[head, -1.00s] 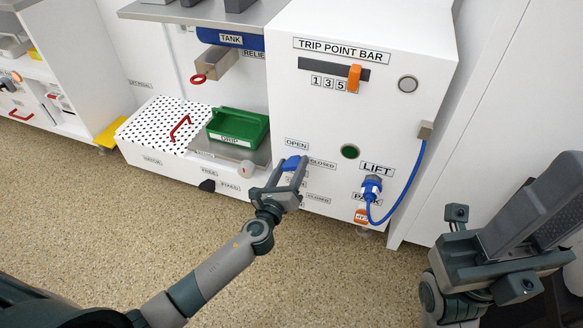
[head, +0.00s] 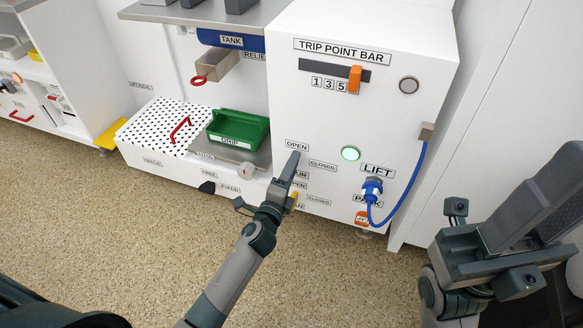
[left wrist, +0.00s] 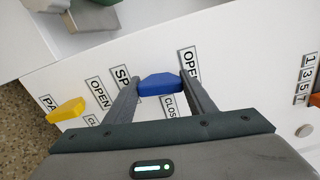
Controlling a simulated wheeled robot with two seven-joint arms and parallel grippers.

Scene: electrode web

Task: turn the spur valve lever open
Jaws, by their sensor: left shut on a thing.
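The blue spur valve lever (left wrist: 160,84) lies between the two fingers of my left gripper (left wrist: 158,90) in the left wrist view, and the fingers are shut on it. A label starting "SP" (left wrist: 122,76) is left of the lever, an OPEN label (left wrist: 188,66) at its right. In the head view my left gripper (head: 289,168) is at the white panel, fingers seen edge-on and hiding the lever. The OPEN label (head: 297,145) is just above the fingertips, the CLOSED label (head: 322,165) to their right. My right gripper (head: 535,205) is at the right, away from the panel.
A yellow lever (left wrist: 66,110) sits close below, with its own OPEN and CLOSED labels. A round lamp (head: 350,153) glows green. A blue hose (head: 412,185) loops at the LIFT plug. A green bin (head: 238,128) stands on the shelf to the left.

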